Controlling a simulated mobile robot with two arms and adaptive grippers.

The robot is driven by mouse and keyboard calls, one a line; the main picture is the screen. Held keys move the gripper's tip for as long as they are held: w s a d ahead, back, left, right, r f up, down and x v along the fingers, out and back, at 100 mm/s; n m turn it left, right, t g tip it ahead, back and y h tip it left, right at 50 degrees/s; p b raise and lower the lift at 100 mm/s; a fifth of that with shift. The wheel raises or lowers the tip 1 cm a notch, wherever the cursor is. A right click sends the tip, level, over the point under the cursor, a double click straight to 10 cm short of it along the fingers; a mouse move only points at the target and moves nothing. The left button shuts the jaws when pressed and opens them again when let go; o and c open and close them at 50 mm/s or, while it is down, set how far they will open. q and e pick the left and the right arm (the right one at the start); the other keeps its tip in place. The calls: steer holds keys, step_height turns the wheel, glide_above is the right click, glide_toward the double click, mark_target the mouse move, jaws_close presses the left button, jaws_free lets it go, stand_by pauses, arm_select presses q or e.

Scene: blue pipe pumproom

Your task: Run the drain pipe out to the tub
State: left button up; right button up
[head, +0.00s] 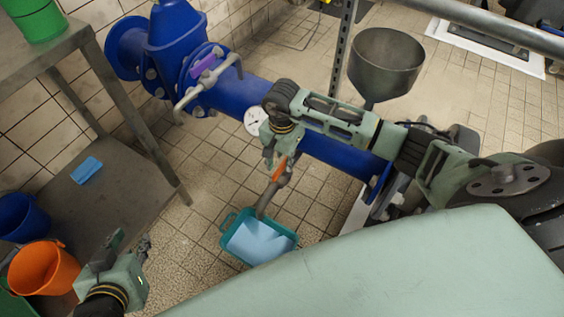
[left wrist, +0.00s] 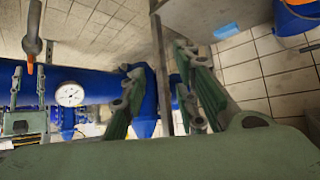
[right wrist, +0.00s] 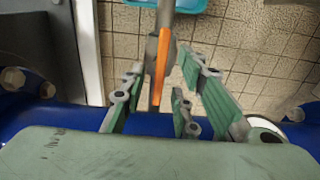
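The grey drain pipe (head: 268,197) hangs below the big blue pipe, and its lower end is over the teal tub (head: 226,239) on the floor. An orange lever (head: 279,171) lies along the drain pipe. In the right wrist view the drain pipe (right wrist: 165,20) and orange lever (right wrist: 160,68) are between the fingers of my right gripper (right wrist: 160,80). Those fingers are apart, with gaps on both sides. In the head view my right gripper (head: 270,157) is just above the lever. My left gripper (left wrist: 158,90) is open and empty, low at the left.
The blue pipe (head: 340,155) carries a white gauge (head: 254,122) and a valve with a purple-marked handle (head: 205,66). A grey funnel (head: 385,65) stands behind. A metal table (head: 100,190) at left has a blue sponge (head: 87,170); an orange bucket (head: 43,268) stands near it.

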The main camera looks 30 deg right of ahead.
steer(key=shift+f, duration=0.7)
steer(key=shift+c, duration=0.3)
jaws_close()
